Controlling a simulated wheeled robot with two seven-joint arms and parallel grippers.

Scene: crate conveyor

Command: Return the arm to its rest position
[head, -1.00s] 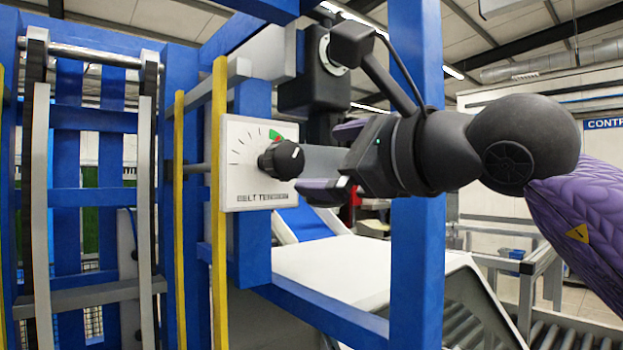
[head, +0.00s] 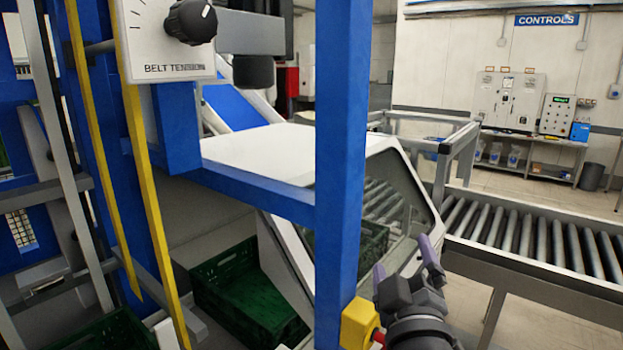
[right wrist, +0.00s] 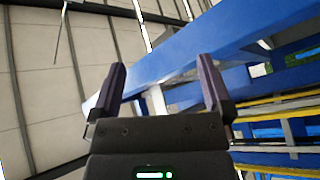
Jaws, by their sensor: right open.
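My right gripper (head: 406,262) is low in the head view, just right of the blue post, with its purple fingers pointing up. In the right wrist view its two fingers (right wrist: 160,90) stand apart with nothing between them. It is away from the black belt tension knob (head: 192,21), which sits on a white dial panel (head: 165,65) at the upper left of the head view. The top of the panel is cut off by the frame. My left gripper is not in view.
The blue post (head: 342,150) stands close beside my right gripper, with a yellow box (head: 357,322) and red button at its foot. A roller conveyor (head: 540,245) runs at the right. Green crates (head: 240,290) lie below. A controls bench (head: 530,150) stands at the back.

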